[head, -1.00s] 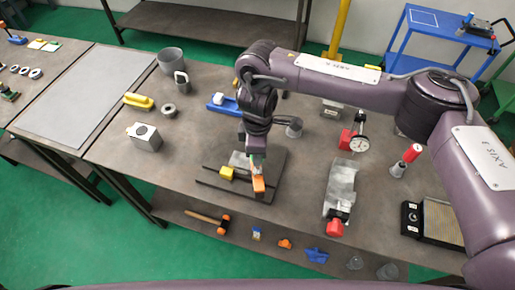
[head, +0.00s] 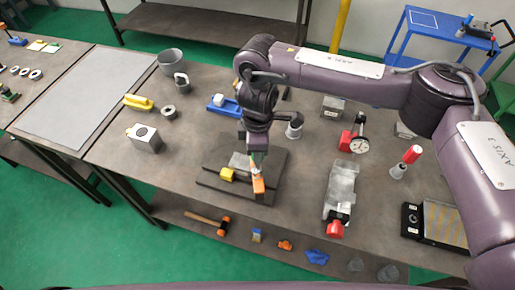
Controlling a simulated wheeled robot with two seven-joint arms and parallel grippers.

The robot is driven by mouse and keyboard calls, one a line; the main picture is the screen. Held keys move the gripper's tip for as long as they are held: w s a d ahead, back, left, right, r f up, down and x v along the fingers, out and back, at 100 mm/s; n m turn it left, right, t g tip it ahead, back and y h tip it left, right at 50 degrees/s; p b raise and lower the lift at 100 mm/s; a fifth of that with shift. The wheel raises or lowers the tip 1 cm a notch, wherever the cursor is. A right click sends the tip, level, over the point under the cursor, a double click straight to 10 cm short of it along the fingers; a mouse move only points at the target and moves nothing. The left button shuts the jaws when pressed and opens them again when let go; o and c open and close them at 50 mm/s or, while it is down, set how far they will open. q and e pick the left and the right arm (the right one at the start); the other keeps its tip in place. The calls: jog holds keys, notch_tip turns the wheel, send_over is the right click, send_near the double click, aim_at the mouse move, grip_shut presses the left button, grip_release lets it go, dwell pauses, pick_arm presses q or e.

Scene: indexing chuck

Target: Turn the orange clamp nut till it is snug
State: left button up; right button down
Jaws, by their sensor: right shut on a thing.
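The orange clamp nut (head: 258,184) is at the front right of a dark fixture plate (head: 268,196) on the workbench. A yellow block (head: 227,174) and a grey metal piece (head: 239,161) sit on the plate to its left. My right gripper (head: 257,170) points down from above and is shut on the orange nut. The wrist and fingers hide part of the nut and the fixture behind it. I cannot tell how tight the nut is. My left gripper is not in view.
A dial gauge (head: 359,145) and a grey vise-like block with a red end (head: 341,185) stand right of the fixture. The bench's front edge is close to the fixture. Bare bench lies left of the plate.

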jog(key=n+b, duration=0.1)
jog(key=n, duration=0.5)
jog(key=shift+n, duration=0.4)
jog(key=n+b, duration=0.1)
jog(key=n, duration=0.3)
jog(key=shift+f+n, duration=0.1)
jog(key=shift+n, duration=0.3)
jog(key=shift+n+b, duration=0.5)
jog(key=shift+n, duration=0.7)
jog(key=n+b, duration=0.1)
jog(key=n, duration=0.4)
jog(key=n+b, duration=0.1)
jog(key=n, duration=0.3)
jog(key=shift+n+b, duration=0.3)
jog(key=shift+n, duration=0.2)
